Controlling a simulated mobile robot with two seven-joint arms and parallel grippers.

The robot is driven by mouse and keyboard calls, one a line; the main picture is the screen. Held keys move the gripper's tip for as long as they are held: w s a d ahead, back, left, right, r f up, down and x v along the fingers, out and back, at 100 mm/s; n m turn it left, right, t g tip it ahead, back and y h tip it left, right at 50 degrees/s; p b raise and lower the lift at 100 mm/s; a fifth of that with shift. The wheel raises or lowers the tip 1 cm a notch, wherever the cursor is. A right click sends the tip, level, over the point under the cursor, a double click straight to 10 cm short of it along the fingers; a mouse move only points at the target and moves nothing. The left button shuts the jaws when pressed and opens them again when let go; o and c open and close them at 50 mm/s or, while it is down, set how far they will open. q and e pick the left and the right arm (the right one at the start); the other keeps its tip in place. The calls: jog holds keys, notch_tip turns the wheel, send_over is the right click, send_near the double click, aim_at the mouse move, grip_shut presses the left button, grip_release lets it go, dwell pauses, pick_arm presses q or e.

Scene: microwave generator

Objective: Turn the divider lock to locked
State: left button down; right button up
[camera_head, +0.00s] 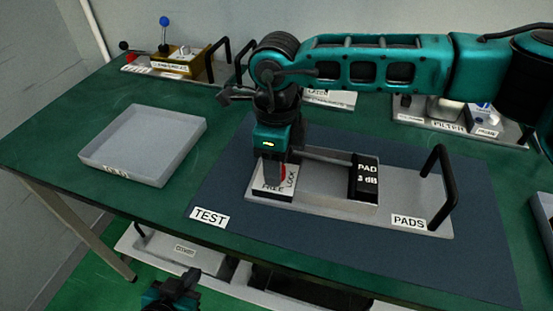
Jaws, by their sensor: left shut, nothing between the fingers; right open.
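The divider lock (262,195) is a small block with a white plate marked FREE and LOCK, on the left end of the grey PADS base (320,210). A bit of red, perhaps its lever (284,172), shows beside my fingers, and its setting is hidden. My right gripper (274,180) points down right over the lock, with its fingers at the red part. I cannot tell whether they touch it. My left gripper (177,285) is shut and empty, low at the bottom edge, in front of the table.
A black PAD 3 dB block (364,180) and a black handle (441,185) stand on the PADS base. A grey tray (143,146) sits left on the green table. A FILTER unit (447,125) and a lever box (178,62) stand behind. The blue mat (222,185) has free room.

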jog(key=shift+f, duration=0.1)
jog(key=shift+c, duration=0.4)
jog(key=c, duration=0.7)
